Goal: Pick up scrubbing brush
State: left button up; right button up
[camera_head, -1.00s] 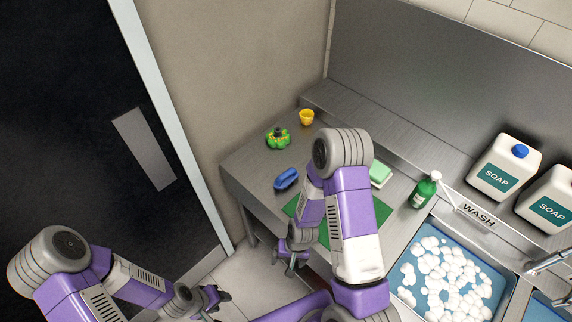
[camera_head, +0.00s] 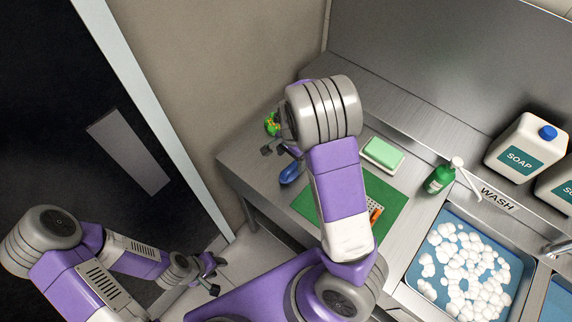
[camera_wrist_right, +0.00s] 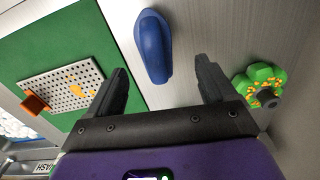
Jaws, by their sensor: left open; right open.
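The blue scrubbing brush (camera_head: 292,172) lies on the metal counter, left of the green mat. In the right wrist view the blue brush (camera_wrist_right: 153,45) lies ahead of the fingers, between their lines and nearer the left finger. My right gripper (camera_head: 274,148) is open and empty, just beyond the brush in the head view; its fingers (camera_wrist_right: 163,72) are apart with nothing between the tips. I cannot tell its height above the counter. My left gripper (camera_head: 211,276) is open and empty, low at the left, away from the counter.
A green flower-shaped item (camera_wrist_right: 262,83) is close to the right finger. A perforated plate with an orange handle (camera_wrist_right: 65,87) lies on the green mat (camera_head: 390,200). A green sponge (camera_head: 382,154), green bottle (camera_head: 438,180), soap jug (camera_head: 522,150) and foamy sink (camera_head: 425,280) are to the right.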

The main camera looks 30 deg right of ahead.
aim_at(292, 166)
jog(key=shift+f, duration=0.5)
jog(key=f, duration=0.5)
jog(key=shift+s+f+b, duration=0.25)
jog(key=shift+s+b, duration=0.05)
jog(key=shift+s, duration=0.1)
jog(key=shift+f, duration=0.45)
jog(key=c, duration=1.2)
